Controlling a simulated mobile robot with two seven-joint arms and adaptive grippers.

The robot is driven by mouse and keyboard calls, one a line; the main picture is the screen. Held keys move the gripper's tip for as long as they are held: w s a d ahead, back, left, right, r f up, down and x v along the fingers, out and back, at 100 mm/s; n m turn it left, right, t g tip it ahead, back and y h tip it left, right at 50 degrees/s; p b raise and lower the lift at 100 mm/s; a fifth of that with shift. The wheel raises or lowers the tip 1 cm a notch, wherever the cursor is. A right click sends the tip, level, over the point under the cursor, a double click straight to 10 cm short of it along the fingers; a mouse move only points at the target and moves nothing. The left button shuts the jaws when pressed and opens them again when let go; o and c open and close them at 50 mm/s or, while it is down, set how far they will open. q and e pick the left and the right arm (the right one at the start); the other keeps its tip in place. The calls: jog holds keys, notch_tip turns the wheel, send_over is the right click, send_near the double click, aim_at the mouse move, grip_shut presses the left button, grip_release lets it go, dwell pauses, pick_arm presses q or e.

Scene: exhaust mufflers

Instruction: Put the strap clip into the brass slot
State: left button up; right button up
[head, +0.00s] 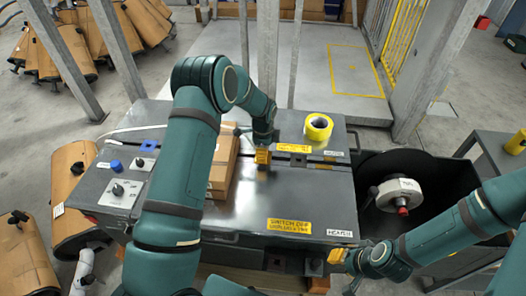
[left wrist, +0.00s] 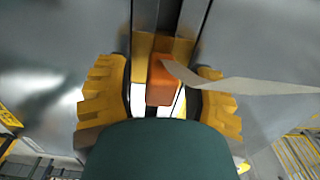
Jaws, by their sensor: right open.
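My left gripper (head: 262,157) points down at the seam of the grey metal bench. A pale strap (left wrist: 250,86) runs from the clip to the right. Brass-coloured metal shows just above the clip, probably the brass slot (left wrist: 163,43); whether the clip is inside it I cannot tell. In the head view the clip and slot are hidden at the gripper. My right gripper (head: 340,257) is open and empty by the bench's front right corner.
A cardboard box (head: 222,165) lies left of the left gripper. A yellow tape roll (head: 318,126) sits at the bench's back right. A control panel with knobs (head: 124,192) is at left. A black bin with a white reel (head: 398,193) stands right.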

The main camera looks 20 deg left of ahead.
pick_arm(q)
jog(key=shift+r, duration=0.1)
notch_tip(320, 180, up, 12)
dwell(0.5)
